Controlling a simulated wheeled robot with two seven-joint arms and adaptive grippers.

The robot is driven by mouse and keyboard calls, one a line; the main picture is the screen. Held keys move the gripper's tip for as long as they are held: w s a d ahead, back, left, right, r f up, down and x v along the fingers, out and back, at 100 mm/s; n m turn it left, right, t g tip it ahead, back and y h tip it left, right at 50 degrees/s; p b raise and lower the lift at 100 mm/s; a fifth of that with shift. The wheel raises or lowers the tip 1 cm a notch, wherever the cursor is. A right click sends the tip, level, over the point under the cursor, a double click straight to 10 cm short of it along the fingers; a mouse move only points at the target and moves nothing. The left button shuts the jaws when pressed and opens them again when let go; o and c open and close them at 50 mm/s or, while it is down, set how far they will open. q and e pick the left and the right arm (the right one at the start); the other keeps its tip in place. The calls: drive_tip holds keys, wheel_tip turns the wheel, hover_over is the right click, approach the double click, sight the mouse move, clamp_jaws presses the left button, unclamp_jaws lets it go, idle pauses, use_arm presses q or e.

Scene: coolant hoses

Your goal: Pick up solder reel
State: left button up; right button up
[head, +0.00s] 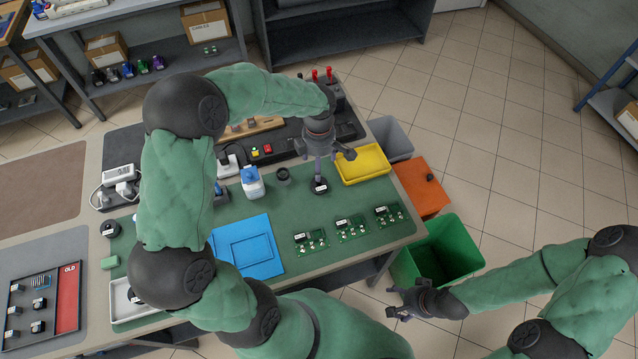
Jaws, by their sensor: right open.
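A small dark round, reel-like thing (283,175) stands on the green mat, right of a white and blue bottle; it may be the solder reel. Another dark round thing (110,229) lies at the mat's left edge, and I cannot tell for sure which is the reel. My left gripper (319,174) points down over the mat, right of the first one, just above or at a black piece with a white label (320,187). Whether its fingers hold that piece is unclear. My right gripper (394,302) is open and empty, off the table's front, near the green bin.
A blue tray (262,266) and several green circuit boards (351,228) lie on the mat. A yellow tray (362,167) is at the back right. Green (462,235), orange (424,180) and grey (390,137) bins stand beyond the right edge. A white bottle (252,182) stands near the reel-like thing.

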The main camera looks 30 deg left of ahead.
use_arm(q)
drive_tip(key=f, duration=0.2)
drive_tip(key=f+b, duration=0.1)
drive_tip(key=f, duration=0.2)
drive_tip(key=f+b, duration=0.1)
drive_tip(key=f, duration=0.1)
drive_tip(key=shift+w+a+f, duration=0.15)
drive_tip(key=shift+w+f, duration=0.05)
drive_tip(key=shift+w, duration=0.15)
wheel_tip(320, 180, down, 5)
drive_tip(key=shift+w+r+b, duration=0.1)
drive_tip(key=shift+w+b, duration=0.05)
drive_tip(key=shift+b, duration=0.5)
drive_tip(key=c, duration=1.3)
use_arm(e)
drive_tip(key=f, duration=0.4)
drive_tip(key=shift+w+a, duration=0.2)
drive_tip(key=shift+w, duration=0.2)
